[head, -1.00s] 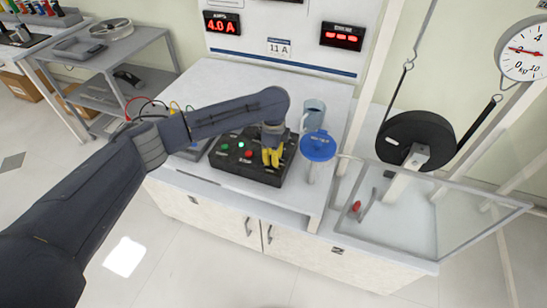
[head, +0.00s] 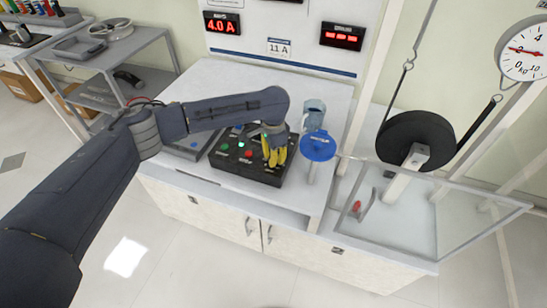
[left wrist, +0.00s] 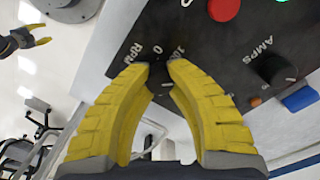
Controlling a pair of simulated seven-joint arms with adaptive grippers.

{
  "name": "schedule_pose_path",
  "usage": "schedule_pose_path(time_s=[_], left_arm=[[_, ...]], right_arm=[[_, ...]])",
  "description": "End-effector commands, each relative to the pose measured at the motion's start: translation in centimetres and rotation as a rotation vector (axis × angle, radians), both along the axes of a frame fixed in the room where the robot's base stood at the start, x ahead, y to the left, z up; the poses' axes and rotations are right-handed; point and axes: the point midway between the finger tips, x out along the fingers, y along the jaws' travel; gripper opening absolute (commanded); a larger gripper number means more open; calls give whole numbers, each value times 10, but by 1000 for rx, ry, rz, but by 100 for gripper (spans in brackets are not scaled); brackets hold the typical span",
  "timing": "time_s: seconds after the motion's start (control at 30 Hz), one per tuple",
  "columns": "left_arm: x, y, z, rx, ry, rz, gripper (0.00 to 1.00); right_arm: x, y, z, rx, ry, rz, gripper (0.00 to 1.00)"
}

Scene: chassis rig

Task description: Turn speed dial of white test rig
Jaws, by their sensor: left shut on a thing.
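The white test rig (head: 190,205) carries a black control box (head: 235,163) with a lit green button and a red button. My left gripper (head: 274,157) reaches down onto the right part of this box. A second black knob (left wrist: 275,69) sits by the AMPS label. My right gripper (left wrist: 26,42) shows at the left wrist view's upper left, with its yellow fingers apart and empty.
A blue-topped post (head: 318,146) and a grey-blue mug (head: 314,112) stand close right of the box. A clear guard (head: 440,215) and black wheel (head: 415,139) are farther right. A red display reads 4.0 A (head: 223,23); another (head: 342,36) shows dashes.

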Motion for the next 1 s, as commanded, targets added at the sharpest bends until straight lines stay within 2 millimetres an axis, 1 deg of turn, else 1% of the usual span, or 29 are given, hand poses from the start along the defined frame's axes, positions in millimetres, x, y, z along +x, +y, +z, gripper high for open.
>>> schedule_pose_path(time_s=[0.53,0.57,0.8,0.87,1.0], left_arm=[[0,0,0,0,0,24,0],[0,0,0,0,0,24,19],[0,0,0,0,0,23,46],[0,0,0,0,0,23,52],[0,0,0,0,0,23,52]], right_arm=[[0,0,0,0,0,0,44],[0,0,0,0,0,0,44],[0,0,0,0,0,0,44],[0,0,0,0,0,0,44],[0,0,0,0,0,0,44]])
